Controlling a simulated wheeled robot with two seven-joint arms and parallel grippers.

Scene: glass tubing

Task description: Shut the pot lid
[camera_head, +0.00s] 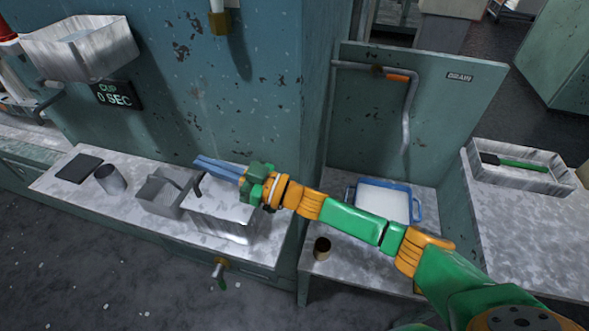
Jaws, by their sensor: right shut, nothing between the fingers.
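A shiny metal box-shaped pot (228,219) stands on the worn metal counter, in the middle left of the head view. A dark curved handle (198,187) shows at its upper left edge. My right gripper (201,163) comes in from the right, across the pot's top, with its blue fingers shut and empty, pointing left. The fingertips are near the handle, and I cannot tell whether they touch anything. The gripper and wrist hide part of the pot's top, so the lid's exact position is unclear. My left gripper is not in view.
An open grey metal container (158,198) stands directly left of the pot, then a metal cup (110,180) and a dark plate (78,168). A teal wall rises behind.

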